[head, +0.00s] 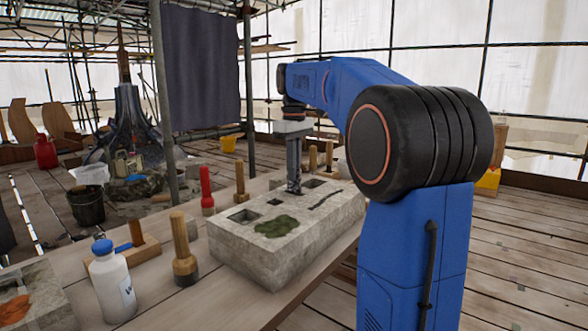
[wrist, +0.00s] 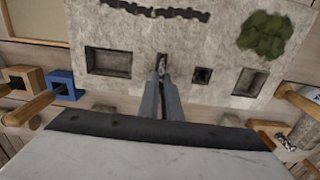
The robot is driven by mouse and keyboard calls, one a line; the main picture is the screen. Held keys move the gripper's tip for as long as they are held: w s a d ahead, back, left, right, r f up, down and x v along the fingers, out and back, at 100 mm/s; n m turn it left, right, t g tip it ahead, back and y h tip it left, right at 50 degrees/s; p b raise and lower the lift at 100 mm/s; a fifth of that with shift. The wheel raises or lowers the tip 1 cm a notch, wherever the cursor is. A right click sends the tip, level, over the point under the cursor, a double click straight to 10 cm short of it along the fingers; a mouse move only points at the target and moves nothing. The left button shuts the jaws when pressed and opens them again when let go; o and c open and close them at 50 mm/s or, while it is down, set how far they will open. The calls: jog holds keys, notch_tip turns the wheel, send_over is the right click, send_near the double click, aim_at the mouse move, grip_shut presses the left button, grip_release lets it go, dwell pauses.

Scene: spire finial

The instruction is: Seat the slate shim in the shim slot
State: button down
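A pale stone block (head: 262,255) lies on the wooden bench and also fills the upper part of the wrist view (wrist: 205,45). My gripper (head: 294,188) points straight down at the middle of its top. In the wrist view its two fingers (wrist: 161,74) are close together at a narrow slot (wrist: 162,58). A thin grey sliver, apparently the slate shim (wrist: 162,67), shows between the fingertips. It is mostly hidden by the fingers, and I cannot tell how deep it sits in the slot.
The block has a large recess (wrist: 108,62), a small square hole (wrist: 202,76), another recess (wrist: 249,82), a moss patch (wrist: 265,34) and a dark crack (wrist: 155,11). A white bottle (head: 112,285), a wooden mallet (head: 183,255) and a red-handled tool (head: 207,190) stand left of it.

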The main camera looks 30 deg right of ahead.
aim_at(294, 191)
jog(key=shift+f, duration=1.6)
jog(key=c, duration=1.9)
grip_release()
jog(key=shift+o, duration=0.2)
notch_tip(294, 191, up, 17)
jog(key=shift+r, duration=0.15)
jog(key=shift+s, duration=0.1)
